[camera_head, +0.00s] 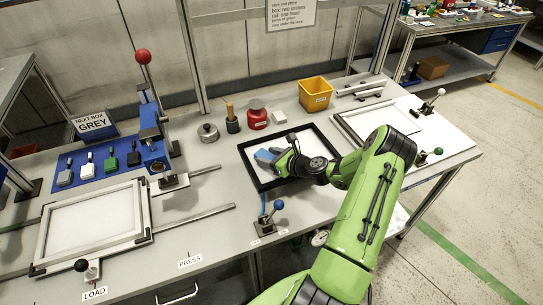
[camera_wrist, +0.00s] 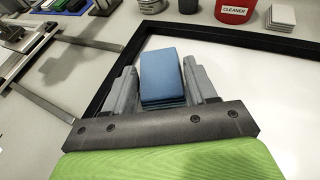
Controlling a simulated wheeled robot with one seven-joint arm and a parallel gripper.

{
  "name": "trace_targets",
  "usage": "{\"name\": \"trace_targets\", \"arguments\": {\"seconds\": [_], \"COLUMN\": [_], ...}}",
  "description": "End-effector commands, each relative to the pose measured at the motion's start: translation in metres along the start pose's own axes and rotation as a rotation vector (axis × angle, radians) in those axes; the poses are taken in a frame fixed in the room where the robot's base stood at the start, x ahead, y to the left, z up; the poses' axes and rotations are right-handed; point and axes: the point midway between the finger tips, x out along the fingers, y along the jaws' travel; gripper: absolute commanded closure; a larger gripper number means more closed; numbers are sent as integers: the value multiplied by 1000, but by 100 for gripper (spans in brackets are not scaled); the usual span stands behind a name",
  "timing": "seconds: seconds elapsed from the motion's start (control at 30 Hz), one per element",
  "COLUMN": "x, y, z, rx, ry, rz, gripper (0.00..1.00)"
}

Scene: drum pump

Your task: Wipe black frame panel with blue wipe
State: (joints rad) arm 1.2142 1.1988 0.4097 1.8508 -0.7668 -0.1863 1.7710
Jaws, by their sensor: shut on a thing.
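The black frame panel (camera_head: 247,167) lies flat on the bench, a black border around a white inner surface. It also fills much of the wrist view, where its far black edge (camera_wrist: 262,41) shows. My gripper (camera_head: 274,157) is over the left part of the panel. In the wrist view my gripper (camera_wrist: 163,88) is shut on the blue wipe (camera_wrist: 162,70), a folded blue block between the two grey fingers. The wipe also shows in the head view (camera_head: 264,155). Whether it touches the white surface cannot be told.
A red cleaner tub (camera_head: 257,114), a yellow bin (camera_head: 315,95) and a dark cup (camera_head: 232,122) stand behind the panel. A blue-knobbed lever (camera_head: 278,205) stands in front. A silver frame (camera_head: 95,224) lies left; another light panel (camera_head: 375,122) lies right.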

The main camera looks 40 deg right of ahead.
Motion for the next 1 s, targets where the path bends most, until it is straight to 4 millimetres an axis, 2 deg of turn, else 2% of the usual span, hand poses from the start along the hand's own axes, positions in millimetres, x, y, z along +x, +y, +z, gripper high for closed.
{"name": "trace_targets", "arguments": {"seconds": [0.13,0.57,0.87,1.0], "x": [-3,-23,-23,-27], "y": [2,0,0,0], "z": [5,55,54,65], "rx": [4,1,2,2], "ry": [7,4,4,3], "rz": [5,2,2,2], "gripper": [72,72,72,72]}}
